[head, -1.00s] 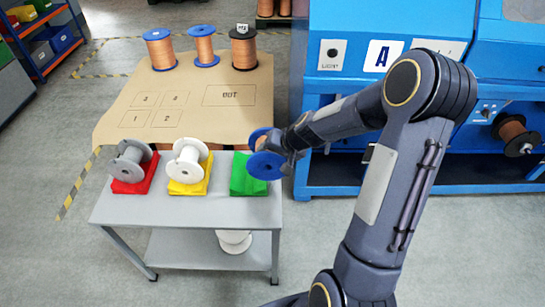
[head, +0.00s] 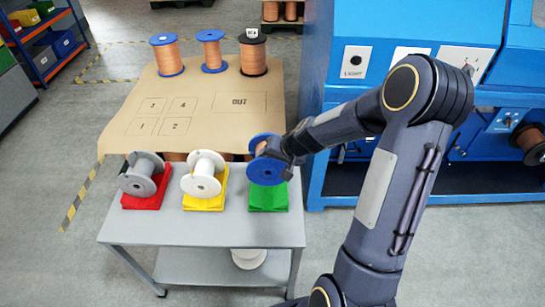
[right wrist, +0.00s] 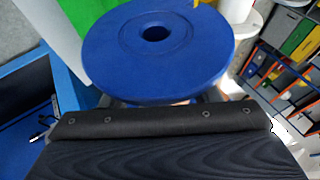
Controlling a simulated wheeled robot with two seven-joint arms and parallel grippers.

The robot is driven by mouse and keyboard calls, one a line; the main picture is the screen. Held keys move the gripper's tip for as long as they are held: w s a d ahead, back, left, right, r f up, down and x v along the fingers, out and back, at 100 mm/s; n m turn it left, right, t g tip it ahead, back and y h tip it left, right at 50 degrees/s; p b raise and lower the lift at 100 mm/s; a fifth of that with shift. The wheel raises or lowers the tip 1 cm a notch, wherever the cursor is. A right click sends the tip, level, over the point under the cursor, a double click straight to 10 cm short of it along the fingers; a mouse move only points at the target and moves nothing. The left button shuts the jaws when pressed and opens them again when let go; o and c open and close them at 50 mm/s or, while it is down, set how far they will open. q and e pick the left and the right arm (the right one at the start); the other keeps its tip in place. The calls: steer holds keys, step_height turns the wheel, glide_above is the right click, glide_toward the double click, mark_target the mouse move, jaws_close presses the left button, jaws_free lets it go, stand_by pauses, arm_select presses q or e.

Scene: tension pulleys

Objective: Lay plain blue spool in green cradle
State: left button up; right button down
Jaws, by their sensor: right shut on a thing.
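My right gripper (head: 282,155) is shut on a blue spool (head: 267,171), which shows copper-coloured winding between its flanges. In the head view the spool is over the green cradle (head: 268,199) at the right end of the grey cart. Whether it touches the cradle cannot be told. In the right wrist view the spool's blue flange (right wrist: 155,50) fills the upper middle, and a strip of green (right wrist: 58,18) shows at the upper left. My left gripper is not in view.
A grey spool (head: 142,180) lies in the red cradle (head: 146,200) and a white spool (head: 205,172) in the yellow cradle (head: 205,202). Behind is a brown mat (head: 212,105) with several copper spools at its back. A blue machine (head: 400,40) stands at the right.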

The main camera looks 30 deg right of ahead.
mark_target(285, 166)
steer(key=shift+f+b, duration=1.45)
steer(key=shift+f, duration=0.45)
steer(key=shift+f+b, duration=1.35)
steer(key=shift+b, duration=0.25)
steer(key=shift+c, duration=2.4)
jaws_free()
steer(key=shift+o, duration=0.3)
steer(key=shift+s+f, duration=0.1)
steer(key=shift+f, duration=0.1)
steer(key=p+v, duration=0.1)
steer(key=v, duration=0.7)
steer(key=shift+r, duration=0.15)
step_height(285, 166, up, 9)
steer(key=p, duration=0.8)
